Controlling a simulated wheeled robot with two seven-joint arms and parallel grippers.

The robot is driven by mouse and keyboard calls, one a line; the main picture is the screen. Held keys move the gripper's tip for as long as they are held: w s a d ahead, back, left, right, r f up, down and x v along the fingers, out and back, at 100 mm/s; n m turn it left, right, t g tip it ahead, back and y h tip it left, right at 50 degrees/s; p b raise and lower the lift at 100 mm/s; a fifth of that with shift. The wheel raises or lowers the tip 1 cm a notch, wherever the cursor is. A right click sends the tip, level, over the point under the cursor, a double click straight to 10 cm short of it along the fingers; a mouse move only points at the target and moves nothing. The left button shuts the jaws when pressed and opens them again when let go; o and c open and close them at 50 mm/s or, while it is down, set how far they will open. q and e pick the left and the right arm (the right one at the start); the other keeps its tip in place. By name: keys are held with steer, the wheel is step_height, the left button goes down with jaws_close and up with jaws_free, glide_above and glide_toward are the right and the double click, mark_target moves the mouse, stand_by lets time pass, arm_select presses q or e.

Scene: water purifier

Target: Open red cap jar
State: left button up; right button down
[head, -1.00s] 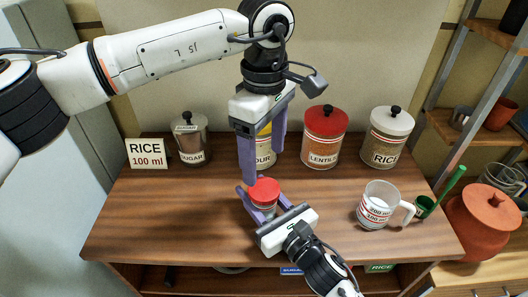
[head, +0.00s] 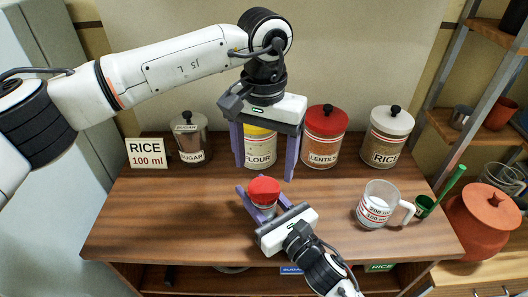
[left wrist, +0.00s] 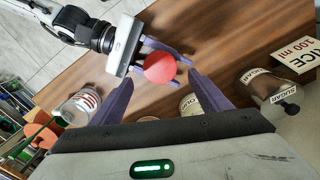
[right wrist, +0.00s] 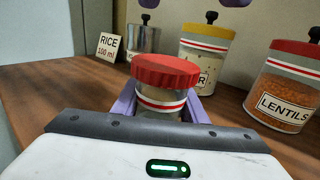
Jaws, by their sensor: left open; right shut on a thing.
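The small jar with a red ribbed cap (head: 264,190) stands on the wooden counter. Its cap (right wrist: 165,70) is on top, above a clear body with a red-and-white band. My right gripper (head: 258,196) is shut around the jar body from the front right. My left gripper (head: 264,172) points down above and slightly behind the cap, its purple fingers wide apart and empty. In the left wrist view the cap (left wrist: 160,68) shows between and beyond the open fingers, apart from them. The right fingertips are partly hidden by the jar.
The flour jar (head: 262,150), lentils jar (head: 325,137), rice jar (head: 386,138) and sugar tin (head: 190,140) stand along the back, beside a "RICE 100 ml" card (head: 147,153). A measuring cup (head: 380,206) and green scoop (head: 426,204) are at right. The counter's left front is clear.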

mark_target(264, 188)
arm_select(q)
steer(key=shift+f, duration=3.1)
steer(key=c, duration=1.1)
